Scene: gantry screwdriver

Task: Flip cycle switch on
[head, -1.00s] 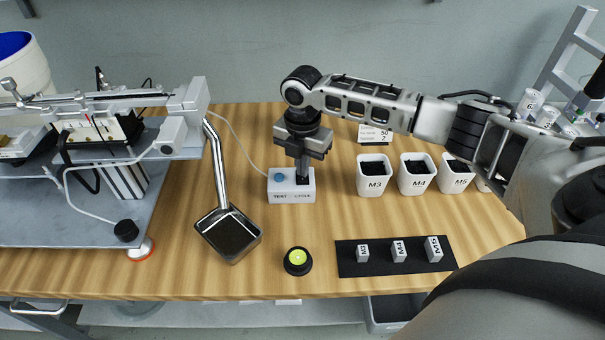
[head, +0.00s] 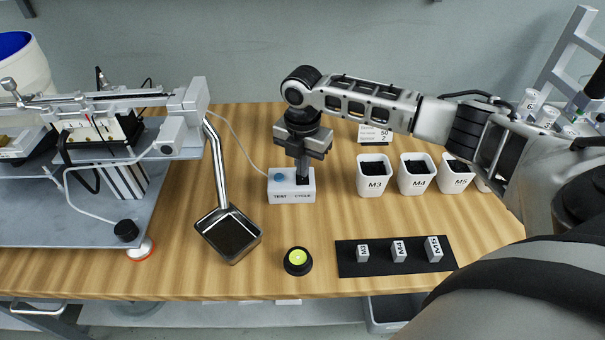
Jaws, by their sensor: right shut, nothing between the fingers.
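My right gripper (head: 302,178) points straight down over the CYCLE side of the box. Its fingers are shut with nothing between them, and the tips are at or very near the box top. The cycle switch itself is hidden behind the fingers, so I cannot tell its position or whether they touch it. My left gripper is not in view.
White bins M3 (head: 373,182), M4 (head: 416,181) and M5 (head: 455,180) stand to the right. A metal scoop-like tray (head: 244,256) lies left, beside the gantry machine (head: 110,215). A round yellow-green button (head: 297,257) and a black mat (head: 350,265) with labelled blocks sit in front.

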